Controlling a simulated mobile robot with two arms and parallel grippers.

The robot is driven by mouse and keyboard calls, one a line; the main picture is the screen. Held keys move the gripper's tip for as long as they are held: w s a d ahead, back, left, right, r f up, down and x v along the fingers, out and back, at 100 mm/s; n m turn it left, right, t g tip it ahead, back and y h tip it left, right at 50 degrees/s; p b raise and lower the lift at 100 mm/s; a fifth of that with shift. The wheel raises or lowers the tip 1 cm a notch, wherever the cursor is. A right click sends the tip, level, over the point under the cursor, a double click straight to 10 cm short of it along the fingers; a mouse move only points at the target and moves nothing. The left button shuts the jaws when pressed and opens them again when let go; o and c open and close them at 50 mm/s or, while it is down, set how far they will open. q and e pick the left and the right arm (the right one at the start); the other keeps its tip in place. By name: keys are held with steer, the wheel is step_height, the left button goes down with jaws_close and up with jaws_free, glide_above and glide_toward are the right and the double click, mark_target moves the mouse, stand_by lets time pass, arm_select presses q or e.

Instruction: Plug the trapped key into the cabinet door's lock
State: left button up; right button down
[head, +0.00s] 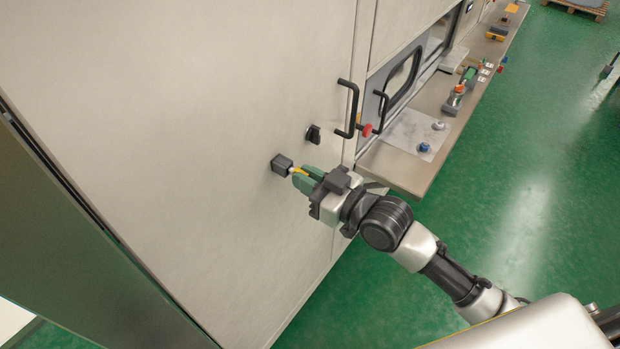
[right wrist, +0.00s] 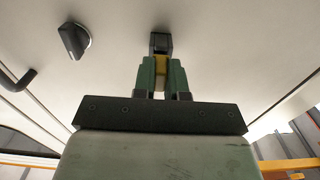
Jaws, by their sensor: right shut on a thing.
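The cabinet door (head: 190,130) is a large pale beige panel. Its lock (head: 281,165) is a small dark block standing out from the door, and it also shows in the right wrist view (right wrist: 160,42). My right gripper (head: 305,176) has green fingers, shut on the yellow trapped key (head: 298,170). In the right wrist view, the key (right wrist: 161,64) sits between the two fingertips, directly in front of the lock. A short silvery part shows between lock and key in the head view. I cannot tell how deep the key is in the lock. My left gripper is not in view.
A dark rotary knob (head: 313,134) is on the door above and right of the lock. A black door handle (head: 350,110) and a red knob (head: 366,129) are further right. A long ledge (head: 430,150) with fittings runs along the machine.

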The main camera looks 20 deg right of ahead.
steer(key=shift+w+a, duration=0.3)
steer(key=shift+w, duration=0.05)
steer(key=c, duration=1.1)
jaws_free()
steer(key=shift+s+d+f, duration=0.1)
steer(key=shift+s+d, duration=0.1)
steer(key=b+v, duration=0.3)
steer(key=v, duration=0.7)
steer(key=shift+b, duration=0.4)
steer(key=shift+s+d, duration=0.1)
